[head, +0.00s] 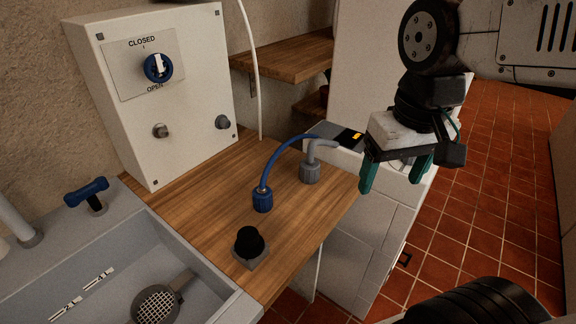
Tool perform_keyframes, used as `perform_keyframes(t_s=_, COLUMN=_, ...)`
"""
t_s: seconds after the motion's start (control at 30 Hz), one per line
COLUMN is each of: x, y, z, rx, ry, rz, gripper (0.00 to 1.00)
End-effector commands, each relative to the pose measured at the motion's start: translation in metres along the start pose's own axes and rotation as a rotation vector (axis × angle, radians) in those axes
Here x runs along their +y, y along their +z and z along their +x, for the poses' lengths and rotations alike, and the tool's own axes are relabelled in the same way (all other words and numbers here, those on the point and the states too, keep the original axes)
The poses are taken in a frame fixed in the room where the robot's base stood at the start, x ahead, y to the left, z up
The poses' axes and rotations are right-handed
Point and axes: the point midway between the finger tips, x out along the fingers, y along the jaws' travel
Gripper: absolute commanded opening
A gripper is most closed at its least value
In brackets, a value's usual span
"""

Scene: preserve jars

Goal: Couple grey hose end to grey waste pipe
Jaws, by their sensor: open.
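The grey hose end (310,171) stands on the wooden counter near its right edge, with its grey hose bending away to the right at the top. Two short pipe stubs stick out of the front of the white box: a grey one (222,122) at the lower right and a metallic one (161,130) further left. The grey one looks like the waste pipe. Neither stub has a hose on it. My gripper (393,174) hangs fingers-down to the right of the grey hose end, apart from it. Its teal fingers are open with nothing held between them.
A blue hose end (262,199) stands on the counter left of the grey one. A black knob (249,242) is nearer the front. A blue valve handle (158,68) sits on the box, its white mark towards CLOSED. A sink (190,262) lies front left.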

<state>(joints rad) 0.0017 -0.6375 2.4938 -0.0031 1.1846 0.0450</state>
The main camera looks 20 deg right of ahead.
Motion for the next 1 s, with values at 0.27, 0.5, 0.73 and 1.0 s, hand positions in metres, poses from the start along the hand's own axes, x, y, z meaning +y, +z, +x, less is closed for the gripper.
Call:
perform_keyframes(t_s=0.27, x=-0.020, y=-0.115, z=0.031, rx=-0.054, ry=0.002, rz=0.081, gripper=0.74)
perform_keyframes(t_s=0.5, x=-0.035, y=-0.201, z=0.090, rx=-0.086, ry=0.008, rz=0.161, gripper=0.74)
perform_keyframes(t_s=0.73, x=-0.042, y=-0.241, z=0.131, rx=-0.099, ry=0.012, rz=0.204, gripper=0.74)
perform_keyframes(t_s=1.0, x=-0.041, y=-0.244, z=0.159, rx=-0.103, ry=0.013, rz=0.214, gripper=0.74)
